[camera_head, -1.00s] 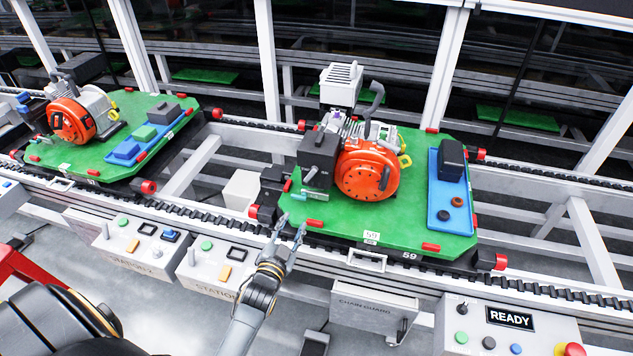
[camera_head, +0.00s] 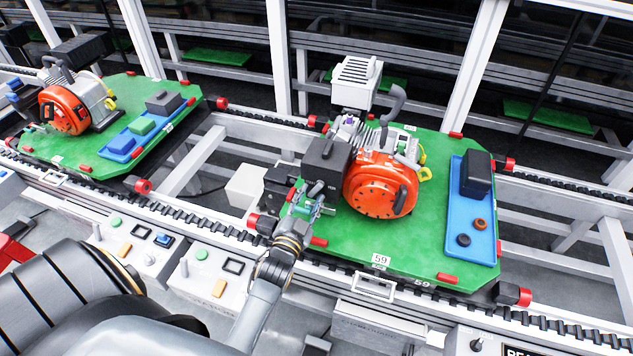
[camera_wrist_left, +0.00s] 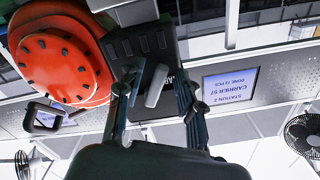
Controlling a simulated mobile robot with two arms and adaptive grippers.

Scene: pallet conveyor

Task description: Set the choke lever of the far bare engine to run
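An orange engine (camera_head: 381,184) stands on the green pallet marked 59. On its left side is a black box (camera_head: 324,162) with a small grey lever (camera_head: 317,189). My left gripper (camera_head: 308,203) is at the lower front of this box. In the left wrist view the lever (camera_wrist_left: 157,85) shows against the black box (camera_wrist_left: 143,45), between my two spread fingers (camera_wrist_left: 155,92), with gaps on both sides. I cannot tell whether a finger touches it. A second orange engine (camera_head: 64,110) stands on the left pallet. My right gripper is not in view.
The green pallet (camera_head: 400,250) also bears a blue tray (camera_head: 467,225) with a black block and two rings. The left pallet (camera_head: 70,152) bears a blue tray with blocks. Control boxes line the conveyor's front rail. A white box (camera_head: 245,186) sits between the pallets.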

